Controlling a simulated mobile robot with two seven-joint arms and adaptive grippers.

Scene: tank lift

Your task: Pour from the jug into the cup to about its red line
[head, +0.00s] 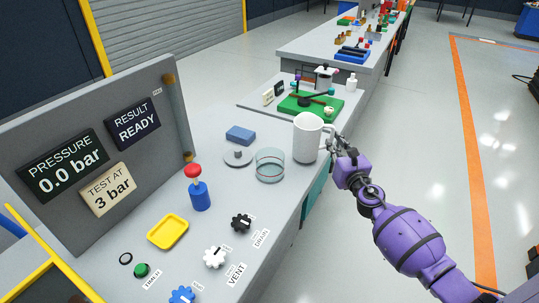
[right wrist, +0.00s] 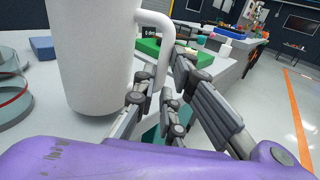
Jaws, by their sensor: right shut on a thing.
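The white jug (head: 307,140) is upright at the right edge of the bench, and I cannot tell whether it touches the top. My right gripper (head: 334,143) is shut on its handle, on the jug's right side. In the right wrist view the jug (right wrist: 95,60) fills the left half, and the gripper's fingers (right wrist: 155,90) close around the handle. The clear cup (head: 269,166) stands on the bench just left of the jug, apart from it. In the right wrist view its red line shows on the cup (right wrist: 12,100) at the left edge. My left gripper is not in view.
A grey lid (head: 238,156) and a blue block (head: 240,135) lie left of the cup. A red-topped blue bottle-like part (head: 199,192), a yellow tray (head: 168,231) and knobs (head: 214,257) are nearer. A green board (head: 310,105) with parts lies behind the jug.

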